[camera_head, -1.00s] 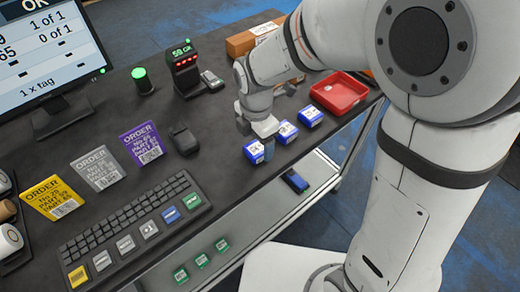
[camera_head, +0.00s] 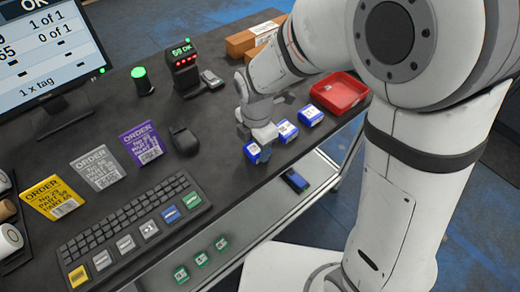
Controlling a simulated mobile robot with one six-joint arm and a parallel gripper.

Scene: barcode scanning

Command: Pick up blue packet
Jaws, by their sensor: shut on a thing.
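Three small blue packets with white labels lie in a row near the table's front edge: a left packet (camera_head: 252,153), a middle packet (camera_head: 286,131) and a right packet (camera_head: 311,116). My gripper (camera_head: 263,148) points down at the left packet, with its fingers around that packet's right part. It is shut on this packet, and its fingers hide part of it. The packet appears at table height; whether it touches the table cannot be told.
A red tray (camera_head: 341,93) stands behind the packets at the right. A lower shelf (camera_head: 215,245) holds green packets and a dark blue item (camera_head: 295,180).

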